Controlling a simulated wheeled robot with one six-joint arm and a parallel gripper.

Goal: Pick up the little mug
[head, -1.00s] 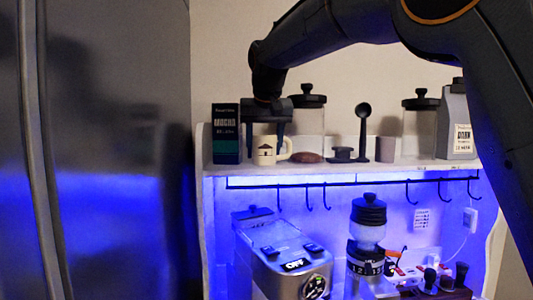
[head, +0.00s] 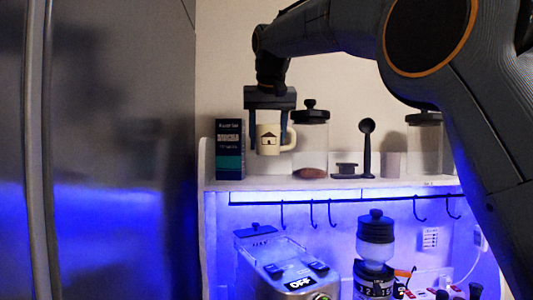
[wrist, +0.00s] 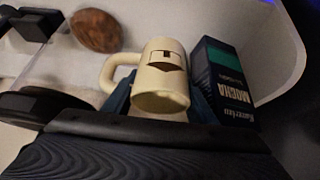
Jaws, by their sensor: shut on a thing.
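The little mug (head: 268,140) is cream with a small dark house picture and a handle on its right in the head view. My gripper (head: 269,128) points down, with its fingers shut on the mug from both sides. The mug is upright and held above the white shelf (head: 270,184), with a gap under it. In the wrist view the mug (wrist: 162,80) sits between the fingers, its handle to the left. The fingers are partly hidden there.
A dark mocha box (head: 230,150) stands close left of the mug. A black scoop (head: 367,145) stands farther right. An espresso machine (head: 285,265) is below.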

